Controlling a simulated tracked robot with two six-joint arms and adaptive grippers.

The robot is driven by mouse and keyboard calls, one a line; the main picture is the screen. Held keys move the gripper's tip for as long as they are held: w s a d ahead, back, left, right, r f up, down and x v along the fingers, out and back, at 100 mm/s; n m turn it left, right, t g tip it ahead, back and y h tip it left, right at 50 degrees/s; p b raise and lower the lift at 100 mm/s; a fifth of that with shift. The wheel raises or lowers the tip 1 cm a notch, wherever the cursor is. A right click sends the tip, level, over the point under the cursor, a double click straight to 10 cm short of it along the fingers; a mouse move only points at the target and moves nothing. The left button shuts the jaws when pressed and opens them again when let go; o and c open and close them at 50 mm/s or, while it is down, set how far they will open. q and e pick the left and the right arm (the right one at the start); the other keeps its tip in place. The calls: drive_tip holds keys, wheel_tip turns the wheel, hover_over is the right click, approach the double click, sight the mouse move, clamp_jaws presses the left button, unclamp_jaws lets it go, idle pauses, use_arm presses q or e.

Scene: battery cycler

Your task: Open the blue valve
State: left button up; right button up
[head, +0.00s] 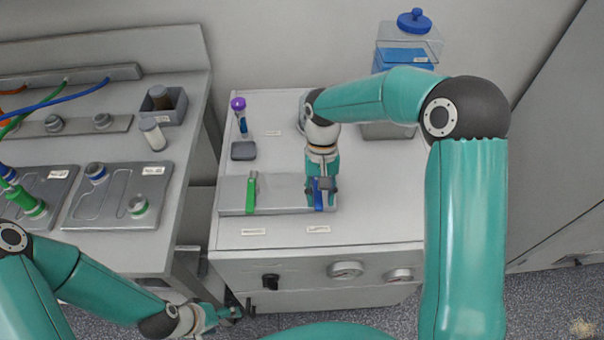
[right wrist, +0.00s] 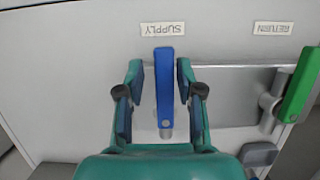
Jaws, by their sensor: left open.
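The blue valve handle (head: 318,201) is on the grey plate at the front of the cabinet top. In the right wrist view the blue handle (right wrist: 164,85) lies lengthwise below a SUPPLY label. My right gripper (head: 320,188) is over it; in the wrist view its fingers (right wrist: 160,75) stand open on either side of the handle, with a small gap on each side. My left gripper (head: 238,308) is open and empty, low in front of the cabinet at the left.
A green valve handle (head: 251,192) stands left of the blue one on the same plate (head: 283,190). A purple-capped tube (head: 239,110) and a clear box with a blue lid knob (head: 414,20) are behind. A bench with trays (head: 117,195) is at the left.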

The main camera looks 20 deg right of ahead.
drive_tip(key=p+v, duration=0.4)
drive_tip(key=v, duration=0.2)
drive_tip(key=shift+d+r, duration=0.2)
use_arm(q)
wheel_tip(320, 180, up, 5)
drive_tip(key=shift+r, duration=0.1)
use_arm(e)
drive_tip(key=shift+s, duration=0.1)
